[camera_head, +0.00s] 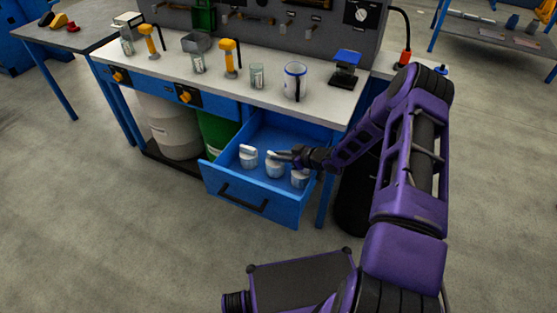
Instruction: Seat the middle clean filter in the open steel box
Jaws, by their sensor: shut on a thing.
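Three pale, cup-shaped filters stand in a row in the open blue drawer (232,196). The middle filter (275,170) is between the left filter (248,157) and the right filter (299,178). My gripper (280,157) reaches in from the right and is shut on the middle filter near its top. The filter appears upright and low in the drawer; whether it touches the drawer floor is hard to tell. A small grey steel box (194,43), open at the top, stands on the bench above and to the left. Its inside is too small to make out.
A tool panel (290,30) rises behind. The drawer walls and bench edge lie close to my arm.

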